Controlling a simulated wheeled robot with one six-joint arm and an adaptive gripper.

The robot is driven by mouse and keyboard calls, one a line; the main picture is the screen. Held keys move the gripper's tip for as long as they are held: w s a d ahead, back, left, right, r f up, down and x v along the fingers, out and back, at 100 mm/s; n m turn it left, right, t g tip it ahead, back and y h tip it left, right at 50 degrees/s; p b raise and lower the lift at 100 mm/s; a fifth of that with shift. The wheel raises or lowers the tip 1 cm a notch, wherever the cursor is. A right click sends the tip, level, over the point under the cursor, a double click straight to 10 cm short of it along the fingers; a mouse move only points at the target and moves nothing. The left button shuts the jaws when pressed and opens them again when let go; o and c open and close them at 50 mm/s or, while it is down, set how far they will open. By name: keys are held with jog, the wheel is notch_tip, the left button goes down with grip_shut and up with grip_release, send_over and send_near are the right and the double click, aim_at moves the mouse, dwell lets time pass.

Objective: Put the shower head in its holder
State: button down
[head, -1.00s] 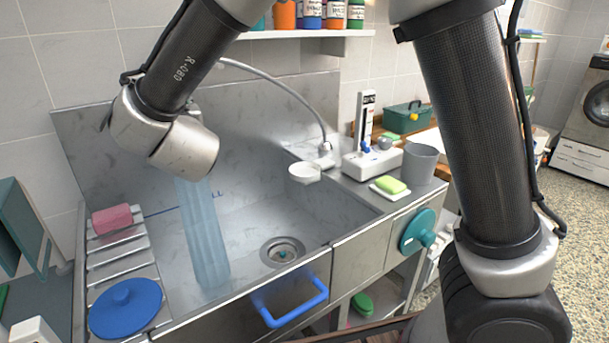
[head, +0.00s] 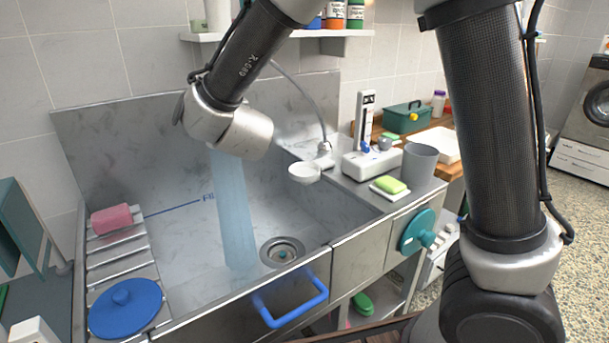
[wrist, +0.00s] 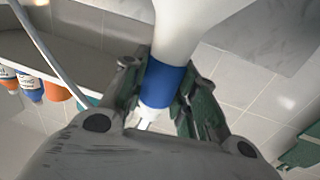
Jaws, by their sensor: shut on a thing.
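The shower head, with its white handle (wrist: 190,30) and blue band (wrist: 165,85), is between the fingers of my gripper (wrist: 163,88) in the wrist view. The fingers are shut on the blue band. In the head view my wrist hides the gripper and the shower head. A pale blue column of water (head: 234,215) falls below it into the steel sink. The grey hose (head: 308,95) runs from the tap base (head: 324,150) up behind my arm. A white cup-shaped piece (head: 304,173) beside the tap base looks like the holder; it seems empty.
The sink (head: 180,235) has a drain (head: 283,251) and a blue front handle (head: 295,305). A pink sponge (head: 112,219) and blue lid (head: 125,306) lie on the left rack. Green soap (head: 391,184), a grey cup (head: 419,163) and a white unit (head: 372,163) stand at the right.

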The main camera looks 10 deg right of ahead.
jog(key=w+d, duration=0.6)
jog(key=d, duration=0.5)
jog(key=shift+w, duration=0.1)
jog(key=w+d, duration=0.7)
jog(key=d, duration=0.6)
jog(key=shift+w, duration=0.15)
notch_tip(320, 180, down, 6)
dwell(0.4)
jog(key=shift+f, duration=0.15)
jog(key=shift+f, duration=1.8)
